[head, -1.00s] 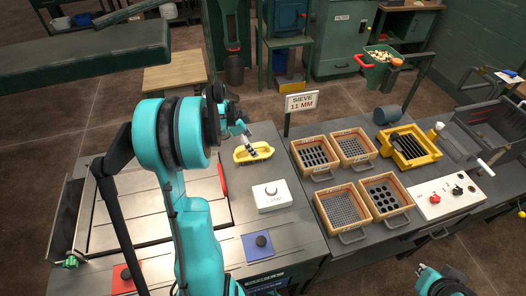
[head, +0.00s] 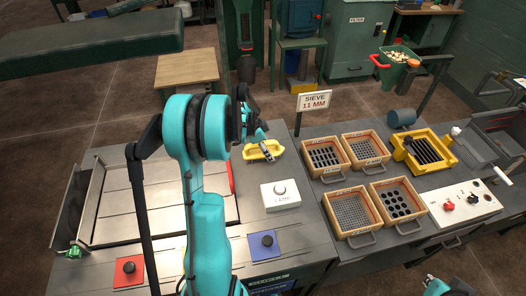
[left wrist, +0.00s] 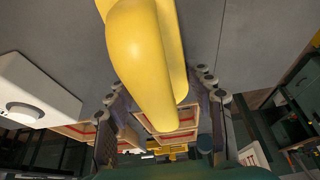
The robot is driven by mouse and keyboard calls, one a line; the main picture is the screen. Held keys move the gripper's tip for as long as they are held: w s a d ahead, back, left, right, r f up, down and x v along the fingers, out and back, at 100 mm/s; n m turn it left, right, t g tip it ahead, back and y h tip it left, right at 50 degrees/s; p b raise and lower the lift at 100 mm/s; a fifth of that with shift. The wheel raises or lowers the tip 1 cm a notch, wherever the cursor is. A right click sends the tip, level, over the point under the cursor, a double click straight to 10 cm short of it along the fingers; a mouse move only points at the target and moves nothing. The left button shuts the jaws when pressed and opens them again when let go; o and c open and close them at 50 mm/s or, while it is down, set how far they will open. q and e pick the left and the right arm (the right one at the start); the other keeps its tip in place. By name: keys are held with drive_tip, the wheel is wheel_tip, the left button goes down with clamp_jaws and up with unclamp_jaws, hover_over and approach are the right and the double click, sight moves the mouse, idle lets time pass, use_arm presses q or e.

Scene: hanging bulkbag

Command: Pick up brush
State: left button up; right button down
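The yellow brush (head: 266,152) lies near the back right of the left table in the head view. My left gripper (head: 261,138) is right above it and partly covers it. In the left wrist view, the yellow brush handle (left wrist: 140,62) reaches down between the two spread fingers of my left gripper (left wrist: 163,105). The fingers stand on either side of it, with gaps visible, and do not appear closed on it. My right gripper (head: 440,286) shows only partly at the bottom edge of the head view, so its opening cannot be judged.
A white box with a round button (head: 280,195) stands close in front of the brush. A sieve sign (head: 314,101) stands behind. Several wooden-framed sieves (head: 327,158) and a yellow-framed tray (head: 404,160) are to the right. A metal tray (head: 110,205) lies left.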

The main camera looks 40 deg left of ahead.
sight(268, 142)
use_arm(q)
drive_tip(key=shift+r, duration=0.1)
wheel_tip(268, 142, up, 4)
drive_tip(key=shift+r+p, duration=0.25)
drive_tip(key=shift+p, duration=0.7)
drive_tip(key=s+d+r+p, duration=0.2)
drive_tip(key=d+r, duration=0.4)
drive_tip(key=d, duration=0.5)
drive_tip(key=shift+d+r, duration=0.15)
drive_tip(key=shift+d, duration=0.1)
drive_tip(key=o, duration=0.7)
drive_tip(key=c, duration=0.5)
drive_tip(key=shift+a, duration=0.1)
